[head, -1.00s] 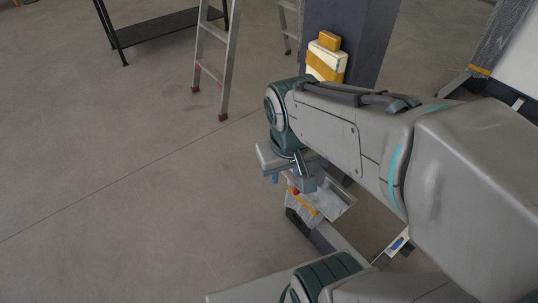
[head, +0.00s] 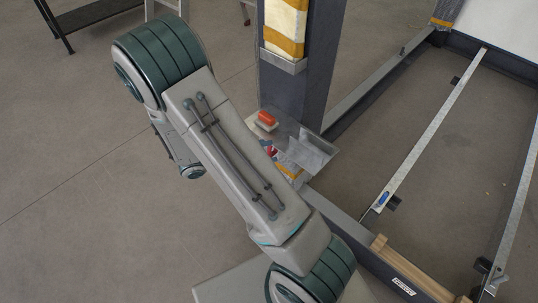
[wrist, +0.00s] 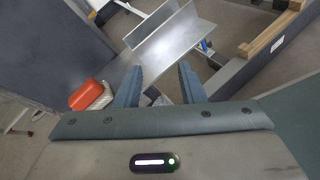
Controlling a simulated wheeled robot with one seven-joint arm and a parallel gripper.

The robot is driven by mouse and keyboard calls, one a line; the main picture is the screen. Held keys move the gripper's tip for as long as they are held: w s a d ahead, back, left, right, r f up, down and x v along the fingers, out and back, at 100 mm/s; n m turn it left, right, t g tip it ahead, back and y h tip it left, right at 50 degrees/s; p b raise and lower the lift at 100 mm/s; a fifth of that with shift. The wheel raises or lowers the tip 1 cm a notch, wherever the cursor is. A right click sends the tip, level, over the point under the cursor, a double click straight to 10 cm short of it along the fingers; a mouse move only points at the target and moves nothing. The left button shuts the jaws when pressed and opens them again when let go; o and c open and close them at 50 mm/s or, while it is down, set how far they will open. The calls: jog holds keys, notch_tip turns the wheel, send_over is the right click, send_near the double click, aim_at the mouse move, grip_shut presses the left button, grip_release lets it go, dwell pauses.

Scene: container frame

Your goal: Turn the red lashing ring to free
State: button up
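A small red part (head: 271,149), possibly the lashing ring, shows at the foot of the dark post in the head view, beside my arm. It is too small and partly covered to tell its shape or which way it is turned. No red ring can be made out in the wrist view. My gripper (wrist: 158,88) is open in the wrist view, with two blue-grey fingers spread and nothing seen held between them. A bent metal plate (wrist: 170,50) lies just beyond the fingertips. In the head view my gripper is hidden behind my arm.
Frame rails and a wooden beam (head: 410,272) lie right.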

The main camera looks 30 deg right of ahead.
jog(key=w+a+f+n+t+h+b, duration=0.1)
jog(key=w+a+f+n+t+b, duration=0.15)
jog(key=f+n+t, duration=0.5)
jog(key=w+a+f+n+t+b, duration=0.1)
jog(key=w+f+n+t+b, duration=0.2)
jog(key=f, duration=0.7)
jog(key=shift+n+g, duration=0.25)
jog(key=shift+g, duration=0.2)
jog(key=b+x, duration=0.1)
jog(key=x, duration=0.6)
jog(key=b+x, duration=0.1)
jog(key=x, duration=0.6)
jog(key=shift+w+a, duration=0.15)
jog(key=shift+w, duration=0.25)
